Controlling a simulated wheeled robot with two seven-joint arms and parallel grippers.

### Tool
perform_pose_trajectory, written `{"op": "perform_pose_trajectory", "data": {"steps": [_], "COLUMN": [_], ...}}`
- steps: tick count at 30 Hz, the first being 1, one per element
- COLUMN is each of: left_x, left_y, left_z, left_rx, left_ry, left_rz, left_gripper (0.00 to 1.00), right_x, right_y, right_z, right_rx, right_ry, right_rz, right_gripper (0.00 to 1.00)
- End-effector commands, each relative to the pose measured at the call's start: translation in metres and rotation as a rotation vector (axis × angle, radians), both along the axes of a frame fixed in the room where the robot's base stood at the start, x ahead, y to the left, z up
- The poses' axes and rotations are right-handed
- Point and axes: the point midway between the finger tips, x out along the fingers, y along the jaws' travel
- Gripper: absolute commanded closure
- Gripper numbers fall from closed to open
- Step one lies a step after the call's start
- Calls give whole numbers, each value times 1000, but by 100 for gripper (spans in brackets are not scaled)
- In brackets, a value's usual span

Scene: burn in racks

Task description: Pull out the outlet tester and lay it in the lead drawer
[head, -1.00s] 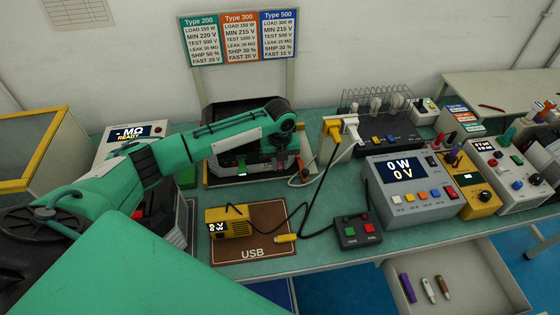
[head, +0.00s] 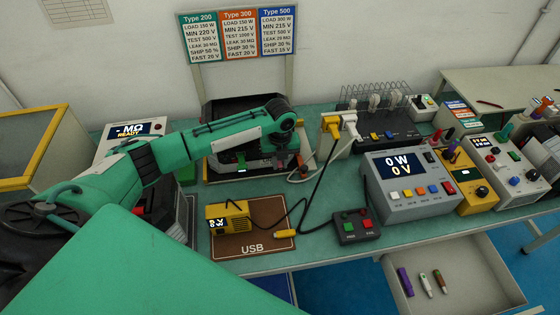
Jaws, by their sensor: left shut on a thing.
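My left arm reaches in from the left and bends down at its dark joint over the dark bench unit (head: 222,172). My left gripper (head: 300,166) is low at the right end of that unit, small and partly hidden behind the arm. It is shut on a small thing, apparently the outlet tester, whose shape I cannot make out. The lead drawer (head: 489,262) is open at the lower right. A purple piece (head: 405,281), a white piece (head: 426,284) and a brown-green piece (head: 440,281) lie in it. My right gripper is not in view.
A yellow plug (head: 331,123) and a white plug (head: 350,121) sit at the outlet box, with cords hanging down. A yellow meter (head: 236,219) is on the brown USB mat (head: 262,252). A button box (head: 352,226) and a grey load unit (head: 412,188) stand towards the drawer.

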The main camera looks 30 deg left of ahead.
Motion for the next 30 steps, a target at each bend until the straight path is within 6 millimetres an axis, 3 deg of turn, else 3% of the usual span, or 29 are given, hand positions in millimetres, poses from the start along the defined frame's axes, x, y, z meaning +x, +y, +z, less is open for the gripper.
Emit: {"op": "perform_pose_trajectory", "data": {"steps": [30], "left_x": [-22], "left_y": [-17], "left_z": [0], "left_rx": [0], "left_ry": [0], "left_rz": [-1], "left_gripper": [100], "right_x": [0], "right_y": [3], "right_z": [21], "right_rx": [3], "right_ry": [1], "right_rz": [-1], "right_gripper": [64]}}
